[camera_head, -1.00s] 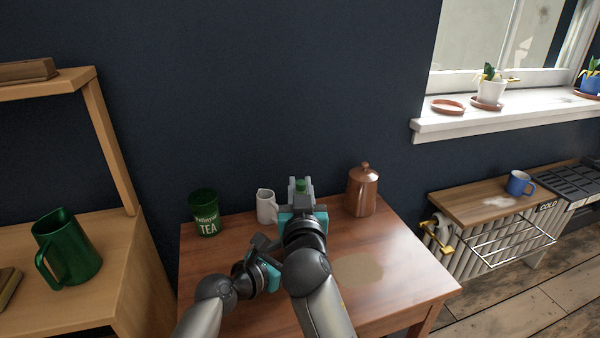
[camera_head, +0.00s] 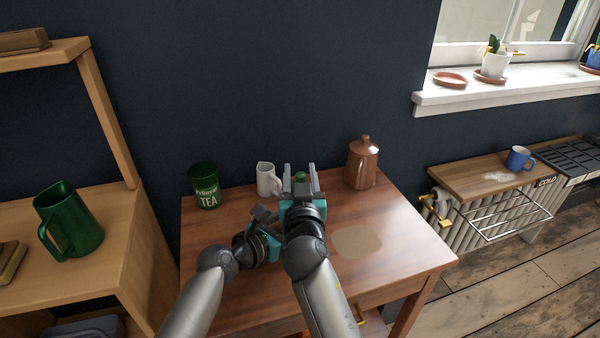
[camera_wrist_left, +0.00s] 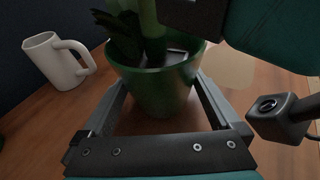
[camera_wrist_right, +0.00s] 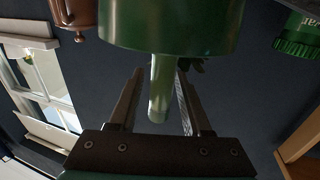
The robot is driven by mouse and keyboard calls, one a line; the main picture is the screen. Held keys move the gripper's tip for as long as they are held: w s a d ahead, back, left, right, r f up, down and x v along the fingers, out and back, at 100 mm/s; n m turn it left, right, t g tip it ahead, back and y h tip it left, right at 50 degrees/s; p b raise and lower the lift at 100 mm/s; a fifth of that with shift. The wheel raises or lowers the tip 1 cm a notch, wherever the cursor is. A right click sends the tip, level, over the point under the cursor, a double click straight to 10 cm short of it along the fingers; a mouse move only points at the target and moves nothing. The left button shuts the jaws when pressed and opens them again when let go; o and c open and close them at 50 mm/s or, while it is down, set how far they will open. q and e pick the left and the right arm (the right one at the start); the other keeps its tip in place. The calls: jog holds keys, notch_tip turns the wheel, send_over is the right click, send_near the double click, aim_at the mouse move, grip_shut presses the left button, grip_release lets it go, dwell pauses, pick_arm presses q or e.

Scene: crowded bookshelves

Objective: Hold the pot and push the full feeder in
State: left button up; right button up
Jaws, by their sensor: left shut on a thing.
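The green pot (camera_wrist_left: 153,85), with dark leaves, sits between the fingers of my left gripper (camera_wrist_left: 160,90), which is shut on it. A pale green feeder (camera_wrist_left: 151,18) stands up out of the pot. In the upside-down right wrist view the pot (camera_wrist_right: 170,25) is at the top, and the feeder (camera_wrist_right: 160,88) points down between the fingers of my right gripper (camera_wrist_right: 159,75). These fingers are apart, with gaps beside the feeder. In the head view my right gripper (camera_head: 301,172) hides most of the pot.
A white jug (camera_head: 267,180) and a green tea tin (camera_head: 204,188) stand to the left on the wooden table (camera_head: 400,245). A brown lidded canister (camera_head: 362,165) stands to the right. A tan patch (camera_head: 357,242) lies on the clear right part. A shelf holds a green pitcher (camera_head: 70,222).

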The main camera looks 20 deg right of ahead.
jog(key=shift+o, duration=0.5)
jog(key=shift+r, duration=0.1)
notch_tip(320, 180, up, 7)
dwell(0.5)
jog(key=shift+w+a, duration=0.1)
